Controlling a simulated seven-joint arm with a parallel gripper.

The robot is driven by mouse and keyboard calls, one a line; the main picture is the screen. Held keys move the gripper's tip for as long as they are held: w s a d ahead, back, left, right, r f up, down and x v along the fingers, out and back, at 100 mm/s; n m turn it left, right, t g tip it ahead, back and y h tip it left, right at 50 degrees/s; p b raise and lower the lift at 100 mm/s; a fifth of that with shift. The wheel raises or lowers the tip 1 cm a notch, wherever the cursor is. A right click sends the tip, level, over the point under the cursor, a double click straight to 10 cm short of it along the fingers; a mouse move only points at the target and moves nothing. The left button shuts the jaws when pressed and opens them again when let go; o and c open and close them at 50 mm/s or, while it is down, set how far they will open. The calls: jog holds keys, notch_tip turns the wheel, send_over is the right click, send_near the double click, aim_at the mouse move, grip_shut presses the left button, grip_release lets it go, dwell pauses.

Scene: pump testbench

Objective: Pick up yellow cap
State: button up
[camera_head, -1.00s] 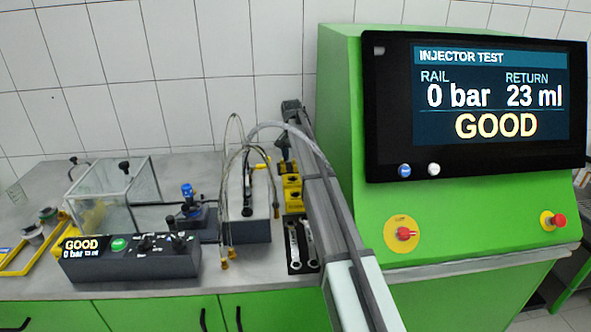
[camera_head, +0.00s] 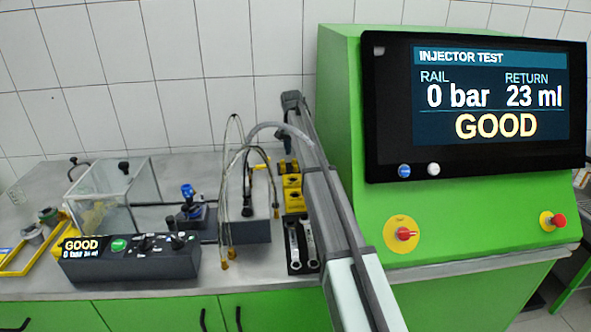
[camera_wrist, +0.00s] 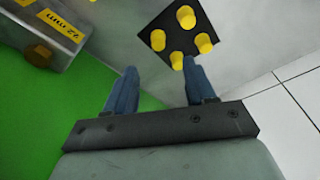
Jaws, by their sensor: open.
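Several yellow caps stand on a small black plate (camera_wrist: 181,35) in the wrist view. The farthest is one yellow cap (camera_wrist: 185,17), with others at the left (camera_wrist: 157,40), at the right (camera_wrist: 204,43) and nearest to me (camera_wrist: 176,60). My gripper (camera_wrist: 160,80) is open, with nothing between its two blue fingers. The right fingertip appears close to the nearest cap in the picture; I cannot tell the height gap. In the head view my arm crosses the bench, and I cannot clearly make out the caps there.
A grey block with yellow labels (camera_wrist: 50,30) is at the upper left of the wrist view, over a green surface (camera_wrist: 45,120). In the head view, wrenches (camera_head: 300,245), hoses (camera_head: 224,190) and a tall green test cabinet (camera_head: 345,130) are close to my arm.

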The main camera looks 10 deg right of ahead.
aim_at(296, 166)
jog(key=c, duration=0.3)
jog(key=shift+c, duration=0.2)
jog(key=shift+s+d+r+n, duration=0.2)
jog(key=shift+s+r+n, duration=0.2)
jog(key=shift+n, duration=0.1)
jog(key=s+d+r+n+t+y, duration=0.25)
jog(key=s+r+n, duration=0.3)
jog(key=n, duration=0.35)
jog(key=shift+w+a+r+x, duration=0.1)
jog(key=shift+w+a+x, duration=0.05)
jog(key=shift+x, duration=2.15)
jog(key=shift+w+a+r+x, duration=0.1)
jog(key=shift+a+x, duration=0.05)
jog(key=shift+x, duration=2.1)
jog(key=shift+w+a+x, duration=0.15)
jog(key=shift+x, duration=2.15)
